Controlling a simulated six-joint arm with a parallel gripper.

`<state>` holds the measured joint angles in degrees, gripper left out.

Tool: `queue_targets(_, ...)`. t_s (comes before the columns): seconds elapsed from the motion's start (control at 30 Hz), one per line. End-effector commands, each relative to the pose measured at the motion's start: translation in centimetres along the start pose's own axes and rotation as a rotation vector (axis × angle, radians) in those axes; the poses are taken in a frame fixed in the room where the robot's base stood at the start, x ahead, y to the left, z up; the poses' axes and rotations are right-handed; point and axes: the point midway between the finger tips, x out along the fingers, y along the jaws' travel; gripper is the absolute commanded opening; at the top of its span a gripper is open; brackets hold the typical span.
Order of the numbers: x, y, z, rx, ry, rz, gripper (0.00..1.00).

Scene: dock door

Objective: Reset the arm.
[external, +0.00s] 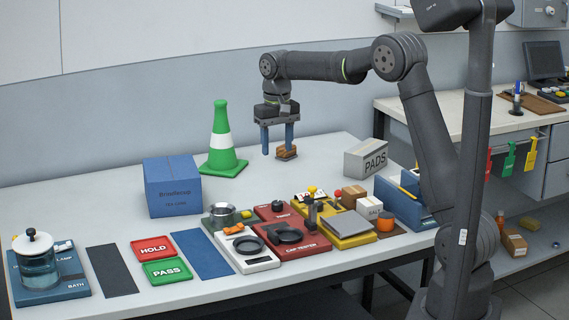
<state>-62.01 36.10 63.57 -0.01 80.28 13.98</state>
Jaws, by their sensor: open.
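My gripper (278,139) hangs pointing down from my arm over the back middle of the table (110,190). Its two blue fingers are apart. A small brown block-like object (287,152) shows by the right finger. I cannot tell whether it lies on the table below the fingers or touches one. Nothing shows held between the fingers.
A green cone (221,145) and a blue box (172,187) stand left of my gripper, a grey PADS box (367,158) to the right. In front are a red cap tester (290,236), a yellow station (345,228), HOLD (153,247) and PASS (166,271) trays and a bath (40,268).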

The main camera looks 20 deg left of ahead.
Motion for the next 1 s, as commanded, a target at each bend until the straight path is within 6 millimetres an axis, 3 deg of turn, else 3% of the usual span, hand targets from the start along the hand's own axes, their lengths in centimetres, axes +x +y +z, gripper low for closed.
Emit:
queue_targets(0.1,-1.1,0.0,0.0,0.000,0.001,0.000,0.51)
queue_targets(0.3,-1.6,0.0,0.0,0.000,0.001,0.000,0.51)
queue_targets(0.83,-1.5,0.0,0.0,0.000,0.000,0.000,0.51)
queue_targets(1.0,-0.1,0.0,0.0,0.000,-0.002,0.000,0.51)
